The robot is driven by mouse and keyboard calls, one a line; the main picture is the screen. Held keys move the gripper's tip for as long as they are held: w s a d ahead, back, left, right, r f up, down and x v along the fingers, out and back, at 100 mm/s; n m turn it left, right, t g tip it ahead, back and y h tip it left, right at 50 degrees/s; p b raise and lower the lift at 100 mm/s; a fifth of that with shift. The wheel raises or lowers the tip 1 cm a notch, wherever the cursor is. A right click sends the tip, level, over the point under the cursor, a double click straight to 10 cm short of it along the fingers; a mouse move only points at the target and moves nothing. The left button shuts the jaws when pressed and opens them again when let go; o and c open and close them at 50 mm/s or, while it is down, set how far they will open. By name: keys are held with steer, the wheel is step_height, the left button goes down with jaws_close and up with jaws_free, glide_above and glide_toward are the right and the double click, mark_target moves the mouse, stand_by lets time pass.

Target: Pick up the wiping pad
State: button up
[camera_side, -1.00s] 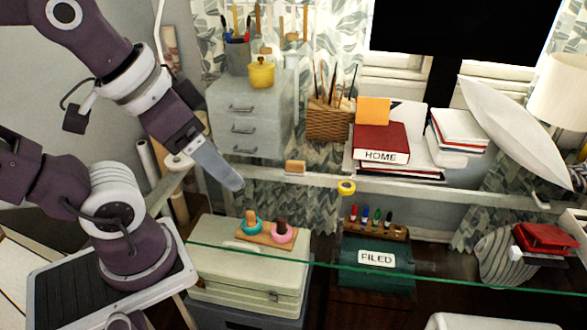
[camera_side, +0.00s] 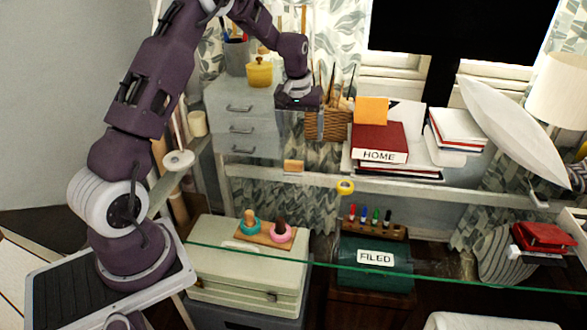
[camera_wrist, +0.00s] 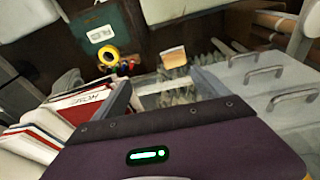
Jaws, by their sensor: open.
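A small tan-orange block (camera_side: 293,166), which looks like the wiping pad, lies near the front edge of the glass desk top. It also shows in the wrist view (camera_wrist: 173,57), beyond and between my two fingers. My gripper (camera_side: 302,132) points down above the desk, between the grey drawer unit and the wicker basket. In the side view it is above and behind the block, apart from it. In the wrist view my gripper (camera_wrist: 165,88) has its fingers spread with nothing between them.
The grey drawer unit (camera_side: 243,123) stands left of my gripper, with a yellow pot (camera_side: 260,74) on top. The wicker basket (camera_side: 327,124) of brushes is close on the right. The red HOME book (camera_side: 379,143) lies farther right. A yellow tape roll (camera_side: 346,187) is near the front edge.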

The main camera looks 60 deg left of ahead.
steer(key=n, duration=0.1)
glide_above(293, 163)
steer(key=shift+g, duration=0.3)
steer(key=f, duration=0.9)
steer(key=shift+s+d, duration=0.3)
steer(key=shift+d, duration=0.1)
steer(key=f, duration=0.6)
steer(key=shift+w+a+f, duration=0.2)
steer(key=shift+w+a, duration=0.2)
steer(key=c, duration=1.5)
step_height(293, 163, up, 10)
steer(key=shift+r, duration=0.1)
